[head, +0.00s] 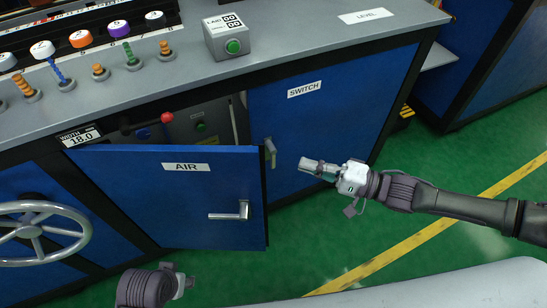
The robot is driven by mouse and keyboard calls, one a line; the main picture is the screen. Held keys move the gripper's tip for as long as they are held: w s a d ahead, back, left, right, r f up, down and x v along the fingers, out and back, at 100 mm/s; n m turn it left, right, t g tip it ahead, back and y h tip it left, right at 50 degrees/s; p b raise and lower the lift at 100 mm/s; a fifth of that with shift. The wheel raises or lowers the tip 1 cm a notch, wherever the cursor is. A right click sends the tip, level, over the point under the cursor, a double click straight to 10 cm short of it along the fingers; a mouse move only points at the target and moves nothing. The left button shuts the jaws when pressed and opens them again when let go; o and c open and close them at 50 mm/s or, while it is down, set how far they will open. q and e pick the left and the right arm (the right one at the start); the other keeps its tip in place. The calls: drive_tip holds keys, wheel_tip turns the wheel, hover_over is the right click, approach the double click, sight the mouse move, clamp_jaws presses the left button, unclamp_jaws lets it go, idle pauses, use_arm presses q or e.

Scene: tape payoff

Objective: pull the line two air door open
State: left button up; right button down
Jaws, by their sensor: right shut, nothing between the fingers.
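The air door (150,192) is a blue panel labelled AIR with a silver lever handle (230,212) near its right edge. It stands ajar, its right edge swung out from the cabinet, and the inside shows above its top edge. My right gripper (306,163) is shut and empty, to the right of the door and apart from it, in front of the switch door (310,120). My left gripper (183,284) is low in the picture, below the air door; its fingers do not show clearly. Whether any label reads line two cannot be seen.
Inside the opening are a red-knobbed lever (166,117) and a green button (200,127). The switch door is shut, with its own handle (271,152). A handwheel (38,233) is at left. The counter carries a button box (231,47). Green floor is clear at right.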

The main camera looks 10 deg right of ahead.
drive_tip(key=b+x, duration=0.2)
drive_tip(key=x, duration=0.8)
use_arm(q)
drive_tip(key=v, duration=0.5)
drive_tip(key=shift+w+r, duration=0.1)
drive_tip(key=shift+r, duration=0.05)
use_arm(e)
drive_tip(key=s, duration=0.4)
drive_tip(key=shift+r, duration=0.1)
use_arm(q)
drive_tip(key=shift+r+p, duration=0.1)
drive_tip(key=shift+p, duration=0.2)
use_arm(e)
drive_tip(key=shift+s, duration=0.1)
